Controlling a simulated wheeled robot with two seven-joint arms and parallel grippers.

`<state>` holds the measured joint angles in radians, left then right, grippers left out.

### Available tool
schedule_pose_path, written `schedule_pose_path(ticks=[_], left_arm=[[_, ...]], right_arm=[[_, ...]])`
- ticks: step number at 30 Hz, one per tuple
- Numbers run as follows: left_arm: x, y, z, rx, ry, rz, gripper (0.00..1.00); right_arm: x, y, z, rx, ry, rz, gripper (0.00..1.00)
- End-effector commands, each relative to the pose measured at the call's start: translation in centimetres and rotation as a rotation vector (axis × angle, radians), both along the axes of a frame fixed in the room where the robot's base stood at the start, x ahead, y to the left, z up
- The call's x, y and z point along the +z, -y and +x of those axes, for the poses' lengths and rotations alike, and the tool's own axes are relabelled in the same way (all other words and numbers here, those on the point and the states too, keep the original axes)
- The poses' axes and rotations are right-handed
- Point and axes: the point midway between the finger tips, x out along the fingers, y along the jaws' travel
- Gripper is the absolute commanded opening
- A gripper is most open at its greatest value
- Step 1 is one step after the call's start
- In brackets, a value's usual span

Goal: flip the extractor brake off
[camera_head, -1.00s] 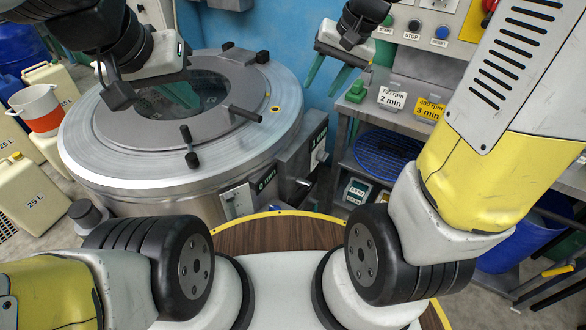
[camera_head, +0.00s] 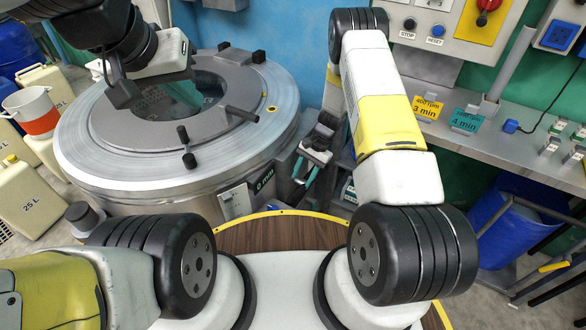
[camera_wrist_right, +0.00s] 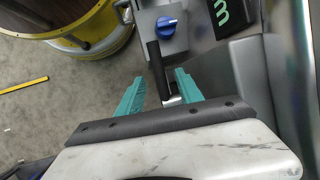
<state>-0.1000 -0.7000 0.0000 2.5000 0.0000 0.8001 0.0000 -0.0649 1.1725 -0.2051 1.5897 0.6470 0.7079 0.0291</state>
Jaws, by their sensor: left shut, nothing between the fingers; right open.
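The extractor (camera_head: 180,170) is a big round steel drum with a grey ring lid, left of centre in the head view. On its side, the right wrist view shows a lever with a black handle (camera_wrist_right: 158,66) and a metal base, apparently the brake. My right gripper (camera_wrist_right: 158,82) is open, its teal fingers on either side of the lever; contact cannot be told. In the head view my right gripper (camera_head: 309,172) is low at the drum's right side and largely covers the lever. My left gripper (camera_head: 122,92) is shut and empty above the lid's left part.
A blue knob (camera_wrist_right: 166,24) sits close to the lever. A steel shelf (camera_head: 510,138) with cards stands at the right, below a control panel (camera_head: 455,20). Jerrycans (camera_head: 28,200) and a bucket (camera_head: 32,110) stand at the left.

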Motion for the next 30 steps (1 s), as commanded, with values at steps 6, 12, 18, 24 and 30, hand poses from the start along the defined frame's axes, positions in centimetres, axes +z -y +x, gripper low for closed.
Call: schedule_pose_path(ticks=[6,12,18,24,30], left_arm=[[0.0,0.0,0.0,0.000,0.000,0.000,0.00],[0.0,0.0,0.0,0.000,0.000,0.000,0.00],[0.0,0.0,0.0,0.000,0.000,0.000,0.00],[0.0,0.0,0.0,0.000,0.000,0.000,0.00],[0.0,0.0,0.0,0.000,0.000,0.000,0.00]], right_arm=[[-2.6,-0.6,-0.7,-0.006,-0.015,-0.002,0.43],[-5.6,-1.8,-1.4,-0.005,-0.014,-0.002,0.43],[-7.7,-2.7,-1.8,-0.006,-0.013,-0.002,0.43],[-8.3,-2.9,-1.9,-0.006,-0.011,-0.003,0.43],[-8.3,-2.9,-1.9,-0.006,-0.012,-0.002,0.37]])
